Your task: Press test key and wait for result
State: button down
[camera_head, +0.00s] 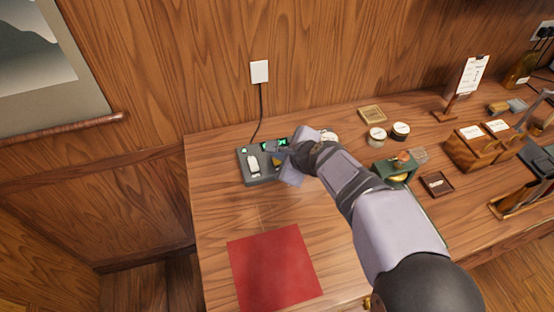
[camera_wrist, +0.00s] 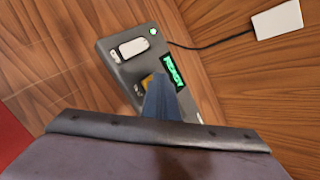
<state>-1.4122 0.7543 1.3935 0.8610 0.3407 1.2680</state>
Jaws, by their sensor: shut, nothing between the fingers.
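The grey test device (camera_head: 262,179) sits near the back left of the wooden table, with a cord running up to a wall plate. It also shows in the wrist view (camera_wrist: 124,74), with a white oblong part (camera_wrist: 133,47), a green light (camera_wrist: 153,31) and a lit green display (camera_wrist: 173,72) whose lettering looks like "READY". A yellow-orange key (camera_wrist: 147,80) is partly hidden behind my fingers. My gripper (camera_wrist: 160,82) is shut and empty, its tips over the device beside the key. Whether the tips touch the key I cannot tell. In the head view my arm covers the device's right side.
A red mat (camera_head: 274,267) lies at the front left. Right of my arm are round tins (camera_head: 377,136), a green scale-like stand (camera_head: 394,170), a small dark tray (camera_head: 437,185), a wooden card holder (camera_head: 475,147) and a standing clipboard (camera_head: 471,76). The wall plate (camera_wrist: 277,19) is behind the device.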

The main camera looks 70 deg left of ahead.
jog(key=shift+f+b, duration=0.45)
jog(key=shift+f, duration=0.05)
dwell(0.8)
jog(key=shift+r, duration=0.15)
jog(key=shift+r+p, duration=0.8)
jog(key=shift+p, duration=0.15)
notch_tip(320, 180, up, 5)
jog(key=p, duration=0.5)
dwell(0.8)
